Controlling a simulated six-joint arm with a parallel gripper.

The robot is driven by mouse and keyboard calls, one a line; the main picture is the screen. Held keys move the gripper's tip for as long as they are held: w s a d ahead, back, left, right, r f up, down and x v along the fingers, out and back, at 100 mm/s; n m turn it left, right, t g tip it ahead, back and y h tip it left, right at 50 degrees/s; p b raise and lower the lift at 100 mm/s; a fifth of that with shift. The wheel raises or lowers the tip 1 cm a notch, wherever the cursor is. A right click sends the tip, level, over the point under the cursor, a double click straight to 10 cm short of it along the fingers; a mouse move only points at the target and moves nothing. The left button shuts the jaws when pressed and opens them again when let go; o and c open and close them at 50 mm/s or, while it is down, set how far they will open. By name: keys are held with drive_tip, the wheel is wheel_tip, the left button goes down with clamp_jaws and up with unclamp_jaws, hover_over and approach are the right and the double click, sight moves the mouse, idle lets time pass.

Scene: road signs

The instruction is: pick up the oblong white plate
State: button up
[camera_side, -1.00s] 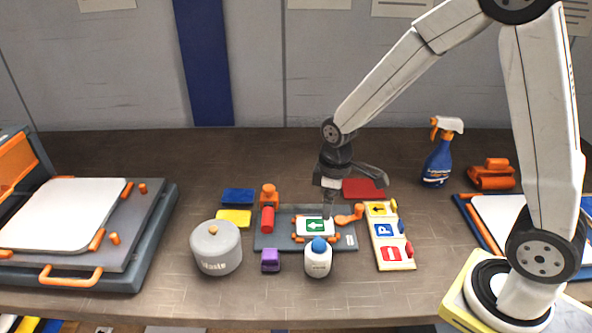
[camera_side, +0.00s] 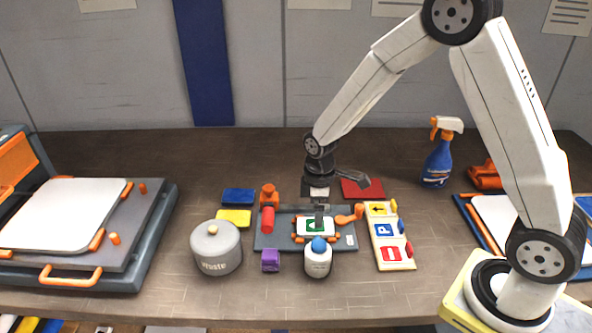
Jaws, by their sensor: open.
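An oblong white plate (camera_side: 302,227) with a green patch and a white arrow lies in the middle of the grey fixture board (camera_side: 270,241). Small orange clamps sit around its edges. My gripper (camera_side: 319,221) points down right over the plate, with its dark fingers in front of the green patch and hiding part of it. The jaws are open and hold nothing that I can see. I cannot tell whether the fingertips touch the plate.
A white bottle with a blue cap (camera_side: 318,260) stands close in front of the plate. An orange handle (camera_side: 349,215) and a sign rack (camera_side: 391,238) are to the right. A red roller (camera_side: 267,219), purple block (camera_side: 270,260) and grey waste pot (camera_side: 216,248) are to the left.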

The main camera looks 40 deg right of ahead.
drive_tip(key=shift+w+a+f, duration=0.1)
drive_tip(key=shift+f, duration=1.2)
drive_tip(key=shift+w+f, duration=0.1)
drive_tip(key=shift+f, duration=1.2)
drive_tip(key=c, duration=1)
drive_tip(key=shift+o, duration=0.2)
drive_tip(key=shift+r, duration=0.15)
drive_tip(key=shift+r, duration=0.45)
drive_tip(key=s+r, duration=1.1)
drive_tip(key=s, duration=0.3)
drive_tip(key=shift+r, duration=0.4)
